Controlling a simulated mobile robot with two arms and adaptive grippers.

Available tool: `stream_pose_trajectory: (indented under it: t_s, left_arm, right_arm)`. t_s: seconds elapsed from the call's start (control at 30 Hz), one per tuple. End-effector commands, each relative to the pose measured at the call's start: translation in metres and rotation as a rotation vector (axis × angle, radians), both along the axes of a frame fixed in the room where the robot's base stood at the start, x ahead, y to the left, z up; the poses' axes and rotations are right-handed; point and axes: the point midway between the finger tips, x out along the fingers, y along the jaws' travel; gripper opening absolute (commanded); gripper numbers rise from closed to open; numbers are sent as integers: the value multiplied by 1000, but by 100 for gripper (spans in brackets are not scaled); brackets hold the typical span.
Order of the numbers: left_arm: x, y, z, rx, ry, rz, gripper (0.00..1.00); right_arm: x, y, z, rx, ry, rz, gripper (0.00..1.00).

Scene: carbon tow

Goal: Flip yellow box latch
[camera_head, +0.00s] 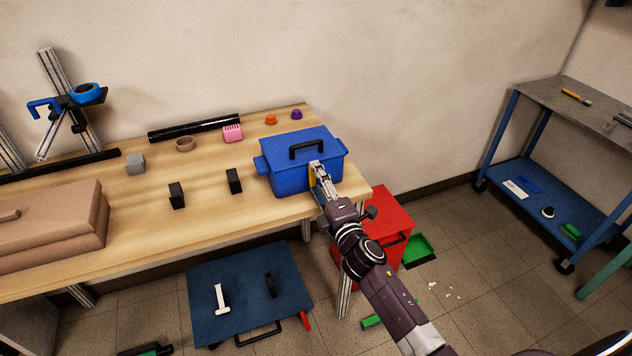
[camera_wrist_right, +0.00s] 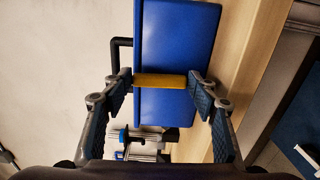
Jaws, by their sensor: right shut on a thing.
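The blue box (camera_head: 290,165) with a black handle (camera_head: 306,149) on its closed lid stands near the right end of the wooden table. Its yellow latch (camera_head: 311,178) is on the side facing me, partly hidden by my right gripper (camera_head: 318,172). In the right wrist view the latch (camera_wrist_right: 160,80) is a short yellow bar across the blue box (camera_wrist_right: 180,38). The fingertips of the right gripper (camera_wrist_right: 160,82) close on the two ends of the bar. My left gripper is not in view.
The wooden table (camera_head: 130,222) also holds black blocks (camera_head: 234,181), a grey cube (camera_head: 135,165), a pink block (camera_head: 232,132) and a brown case (camera_head: 50,225). A red cabinet (camera_head: 392,210) stands beside the table's right end. A blue-shelved cart (camera_head: 540,190) stands at far right.

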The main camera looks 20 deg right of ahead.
Motion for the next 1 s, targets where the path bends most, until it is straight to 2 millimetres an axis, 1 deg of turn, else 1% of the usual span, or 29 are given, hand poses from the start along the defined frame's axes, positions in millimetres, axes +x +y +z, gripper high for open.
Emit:
stream_pose_trajectory:
  t_s: [0.2, 0.63, 0.67, 0.7, 0.8, 1.0]
  left_arm:
    - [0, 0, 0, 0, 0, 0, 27]
    - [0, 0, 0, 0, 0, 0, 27]
    - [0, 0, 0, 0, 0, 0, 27]
    - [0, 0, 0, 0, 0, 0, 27]
    - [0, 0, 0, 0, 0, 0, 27]
    - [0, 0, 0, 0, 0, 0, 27]
  right_arm:
    - [0, -1, -1, 44, 3, -1, 30]
    - [0, -1, -1, 52, 4, -1, 29]
    - [0, -1, -1, 52, 4, -1, 56]
    - [0, -1, -1, 52, 4, -1, 60]
    - [0, -1, -1, 51, 3, -1, 71]
    - [0, -1, -2, 50, 4, -1, 72]
